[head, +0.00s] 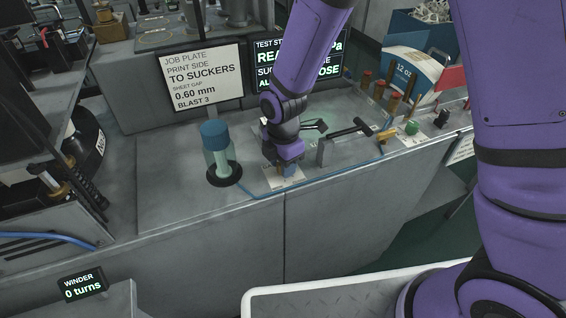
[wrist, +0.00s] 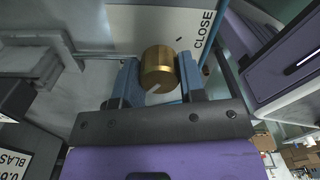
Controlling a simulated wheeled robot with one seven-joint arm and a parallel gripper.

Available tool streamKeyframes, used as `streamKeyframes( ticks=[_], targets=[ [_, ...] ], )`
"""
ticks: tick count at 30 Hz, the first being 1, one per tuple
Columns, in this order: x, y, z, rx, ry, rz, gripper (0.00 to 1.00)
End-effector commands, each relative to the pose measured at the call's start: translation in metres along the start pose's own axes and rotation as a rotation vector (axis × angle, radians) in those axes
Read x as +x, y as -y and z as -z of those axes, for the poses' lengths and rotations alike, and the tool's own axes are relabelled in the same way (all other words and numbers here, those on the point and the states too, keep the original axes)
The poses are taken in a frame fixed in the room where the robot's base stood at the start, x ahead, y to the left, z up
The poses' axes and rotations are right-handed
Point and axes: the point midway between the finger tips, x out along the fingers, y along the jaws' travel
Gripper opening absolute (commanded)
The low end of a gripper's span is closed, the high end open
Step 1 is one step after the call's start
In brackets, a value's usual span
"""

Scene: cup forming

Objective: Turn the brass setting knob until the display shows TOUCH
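The brass knob (wrist: 159,66) shows in the wrist view, with a pale mark on its near face. It stands by a pale plate (wrist: 172,24) printed CLOSE. My gripper (wrist: 160,80) has one blue finger on each side of the knob, very near it; I cannot tell whether both touch. In the head view my gripper (head: 286,170) points down at the bench top and hides the knob. The display (head: 268,58) behind is partly covered by my arm; its green text reads in part "REA", "Pa" and, on the bottom line, "OSE".
A sign (head: 203,77) reading JOB PLATE stands left of the display. A blue-capped cylinder (head: 215,135) stands left of my gripper. A black-handled lever (head: 350,132) and several small posts are to the right. A WINDER display (head: 82,287) reads 0 turns.

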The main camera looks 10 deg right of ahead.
Motion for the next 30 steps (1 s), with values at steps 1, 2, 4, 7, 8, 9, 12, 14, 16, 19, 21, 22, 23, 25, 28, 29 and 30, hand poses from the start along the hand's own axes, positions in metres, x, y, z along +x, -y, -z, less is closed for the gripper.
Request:
streamKeyframes(
  ticks=[1, 2, 4, 7, 8, 9, 12, 14, 16, 19, 21, 22, 23, 25, 28, 29, 30],
  targets=[
    [-0.0001, -0.0001, 0.0, 0.0, 0.0, 0.0, 0.14],
    [-0.0001, -0.0001, 0.0, 0.0, 0.0, 0.0, 0.14],
    [-0.0002, -0.0001, 0.0, 0.001, 0.0, 0.0, 0.14],
    [-0.0002, -0.0002, 0.0, 0.008, 0.0, 0.0, 0.14],
    [-0.0003, -0.0002, 0.0, 0.012, 0.0, 0.0, 0.14],
    [-0.0003, -0.0002, 0.0, 0.022, 0.0, 0.0, 0.14],
    [-0.0003, -0.0003, 0.0, 0.056, 0.0, -0.001, 0.14],
    [-0.0004, -0.0004, -0.0001, 0.086, 0.0, -0.001, 0.14],
    [-0.0004, -0.0006, -0.0001, 0.129, 0.0, -0.001, 0.14],
    [-0.0005, -0.0008, 0.0, 0.202, 0.0, -0.001, 0.14],
    [-0.0005, -0.0009, 0.0, 0.259, 0.0, -0.001, 0.14],
    [-0.0005, -0.001, 0.0, 0.284, 0.0, -0.001, 0.14],
    [-0.0006, -0.001, 0.0, 0.309, -0.001, -0.001, 0.14],
    [-0.0006, -0.0012, 0.0, 0.365, -0.001, -0.001, 0.14],
    [-0.0006, -0.0014, 0.0, 0.442, -0.001, -0.001, 0.14],
    [-0.0006, -0.0014, -0.0001, 0.464, -0.001, -0.002, 0.14],
    [-0.0006, -0.0015, -0.0001, 0.492, -0.001, -0.002, 0.14]
  ],
)
